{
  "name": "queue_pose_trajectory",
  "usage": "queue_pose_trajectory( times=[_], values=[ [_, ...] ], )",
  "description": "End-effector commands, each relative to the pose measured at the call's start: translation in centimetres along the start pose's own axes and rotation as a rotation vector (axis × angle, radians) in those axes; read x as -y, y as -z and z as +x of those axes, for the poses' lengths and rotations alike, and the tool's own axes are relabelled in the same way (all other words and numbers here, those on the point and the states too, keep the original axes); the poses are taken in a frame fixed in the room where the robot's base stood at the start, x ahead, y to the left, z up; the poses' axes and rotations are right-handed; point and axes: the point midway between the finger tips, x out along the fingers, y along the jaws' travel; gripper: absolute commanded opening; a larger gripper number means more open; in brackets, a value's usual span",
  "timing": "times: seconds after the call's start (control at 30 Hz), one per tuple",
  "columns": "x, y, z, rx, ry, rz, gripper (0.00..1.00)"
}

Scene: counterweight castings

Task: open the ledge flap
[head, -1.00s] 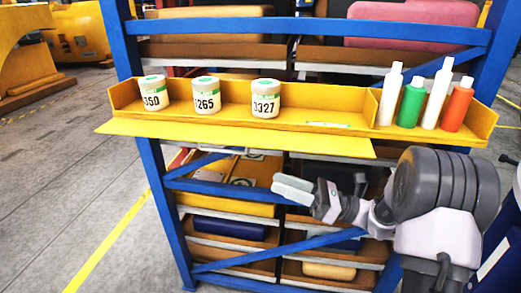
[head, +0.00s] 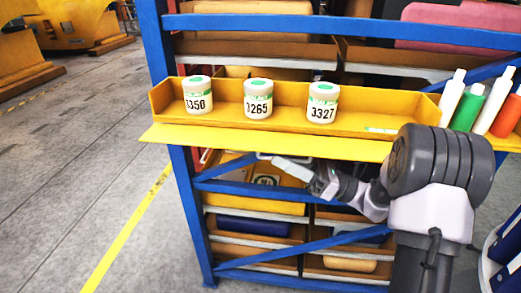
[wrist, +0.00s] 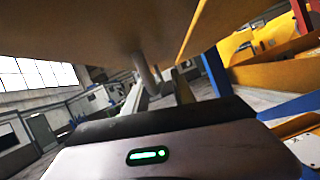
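The yellow ledge flap (head: 270,142) projects from the front of the yellow ledge, looking roughly level. Its underside (wrist: 130,25) fills the top of the wrist view. My gripper (head: 272,160) is just below the flap, and the flap's edge partly hides its fingers. In the wrist view my gripper (wrist: 158,93) has its two fingers apart, pointing away under the flap. A grey post (wrist: 147,72) shows between the fingertips, just under the flap. I cannot tell whether it is fixed to the flap or whether a finger touches it.
Jars labelled 3350 (head: 197,95), 3265 (head: 258,98) and 3327 (head: 322,103) stand on the ledge (head: 290,92). Several bottles (head: 452,98) stand at its right end. Blue rack posts and braces (head: 240,188) are behind my gripper. The floor at left (head: 80,150) is clear.

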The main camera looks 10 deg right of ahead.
Motion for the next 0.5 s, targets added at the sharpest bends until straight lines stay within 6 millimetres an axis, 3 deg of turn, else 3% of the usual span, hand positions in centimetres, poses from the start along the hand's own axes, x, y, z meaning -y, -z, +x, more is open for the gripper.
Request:
queue_pose_trajectory(
  times=[0.23,0.4,0.5],
  values=[
    [-0.04,-0.07,-0.03,0.000,0.001,0.000,0.31],
    [-0.04,-0.06,-0.01,0.000,0.000,0.000,0.00],
    [-0.04,-0.05,-0.01,0.000,0.000,0.000,0.00]
  ],
)
